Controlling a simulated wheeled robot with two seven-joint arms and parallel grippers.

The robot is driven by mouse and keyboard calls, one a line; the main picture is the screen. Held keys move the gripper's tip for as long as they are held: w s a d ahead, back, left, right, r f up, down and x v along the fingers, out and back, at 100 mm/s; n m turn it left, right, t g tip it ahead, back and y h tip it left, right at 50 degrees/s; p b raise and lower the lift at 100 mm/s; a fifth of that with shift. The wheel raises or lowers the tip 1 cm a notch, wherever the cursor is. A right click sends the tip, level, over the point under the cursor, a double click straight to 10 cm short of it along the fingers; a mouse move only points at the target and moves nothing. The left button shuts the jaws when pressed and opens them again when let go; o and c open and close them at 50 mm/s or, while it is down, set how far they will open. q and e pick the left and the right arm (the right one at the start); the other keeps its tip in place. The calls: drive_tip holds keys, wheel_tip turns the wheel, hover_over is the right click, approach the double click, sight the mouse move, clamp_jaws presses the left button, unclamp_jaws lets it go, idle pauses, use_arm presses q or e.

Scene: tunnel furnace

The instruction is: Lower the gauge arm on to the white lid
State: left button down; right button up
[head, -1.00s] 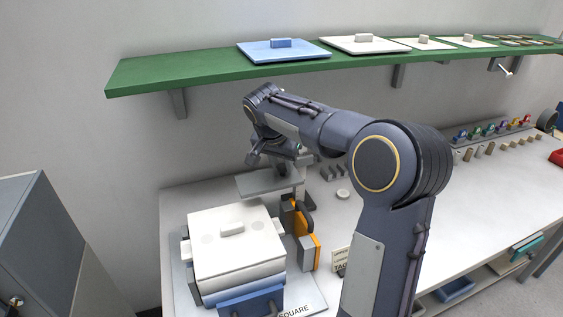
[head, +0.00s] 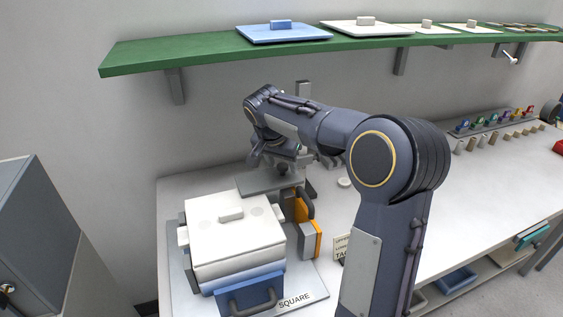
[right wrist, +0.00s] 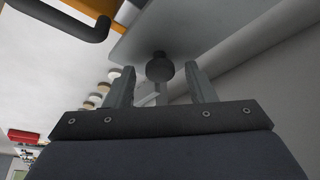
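The white lid (head: 240,247) with a small bar handle lies on a blue box (head: 245,289) at the lower left of the head view. The gauge arm's flat grey plate (head: 258,185) is level behind the lid; the gap in height is hard to judge. A dark round knob (right wrist: 160,67) on the plate shows in the right wrist view. My right gripper (right wrist: 162,80) is open, its fingers apart on either side of the knob, with no visible contact. In the head view it is above the plate, partly hidden by my arm. My left gripper is not in view.
An orange and grey block (head: 309,240) with a dark handle stands right of the box. A green shelf (head: 210,57) with blue and white lids runs along the wall. A grey cabinet (head: 35,240) is at left. Small pieces (head: 490,135) line the bench's far right.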

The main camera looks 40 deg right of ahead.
sight(277, 182)
drive_tip(key=v, duration=0.8)
drive_tip(key=shift+f, duration=0.1)
idle(0.4)
